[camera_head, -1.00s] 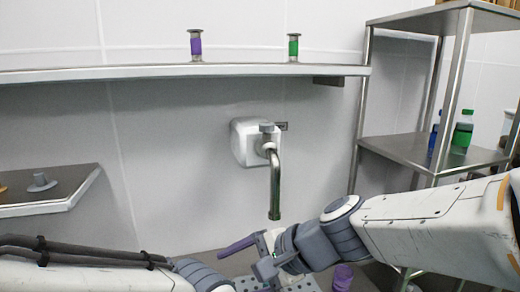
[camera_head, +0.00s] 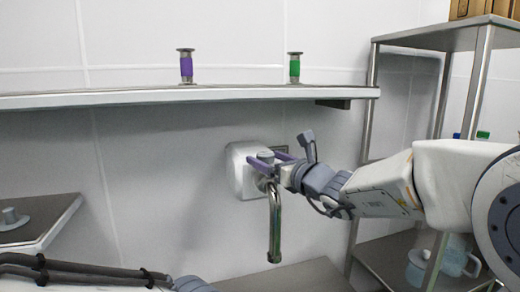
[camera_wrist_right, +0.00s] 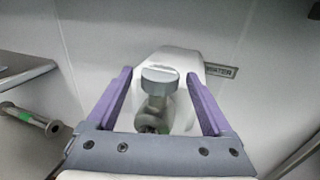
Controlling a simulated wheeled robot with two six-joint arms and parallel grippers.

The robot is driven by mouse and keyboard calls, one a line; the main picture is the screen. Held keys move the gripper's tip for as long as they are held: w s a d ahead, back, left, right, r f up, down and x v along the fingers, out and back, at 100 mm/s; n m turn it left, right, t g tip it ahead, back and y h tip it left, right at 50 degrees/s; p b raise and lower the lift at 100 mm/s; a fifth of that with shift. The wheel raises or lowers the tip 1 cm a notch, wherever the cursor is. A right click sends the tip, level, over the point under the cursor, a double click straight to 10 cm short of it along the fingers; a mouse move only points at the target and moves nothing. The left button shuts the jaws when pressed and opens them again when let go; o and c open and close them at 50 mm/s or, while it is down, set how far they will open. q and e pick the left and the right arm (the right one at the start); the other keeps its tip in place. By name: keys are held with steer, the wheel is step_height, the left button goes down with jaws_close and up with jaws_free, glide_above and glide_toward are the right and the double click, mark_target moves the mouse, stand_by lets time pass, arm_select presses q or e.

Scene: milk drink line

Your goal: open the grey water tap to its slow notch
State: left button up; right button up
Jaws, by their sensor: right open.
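The grey water tap has a white wall box (camera_head: 240,172), a grey knob (camera_head: 265,155) on top and a metal spout (camera_head: 274,225) bending down. In the right wrist view the knob (camera_wrist_right: 160,79) shows between the two purple fingers, with the white box (camera_wrist_right: 185,62) behind it and a plate reading "WATER" (camera_wrist_right: 220,71). My right gripper (camera_head: 268,161) is open, its fingers on either side of the knob; I cannot tell if they touch it. Only part of my left arm shows at the bottom left of the head view; its gripper is out of frame.
A wall shelf (camera_head: 130,97) above the tap holds a purple-banded (camera_head: 186,68) and a green-banded (camera_head: 294,68) cylinder. A metal rack (camera_head: 480,60) stands at the right, with a clear jug (camera_head: 455,258) low down. A side shelf (camera_head: 50,215) is at the left.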

mark_target(259, 155)
steer(key=p+x, duration=0.1)
steer(key=x, duration=0.2)
steer(key=shift+w+a+r, duration=0.15)
steer(key=shift+w+a, duration=0.05)
steer(key=shift+w, duration=0.1)
steer(key=shift+w+a+p, duration=0.2)
steer(key=shift+w+p, duration=0.05)
steer(key=shift+p, duration=0.05)
jaws_close()
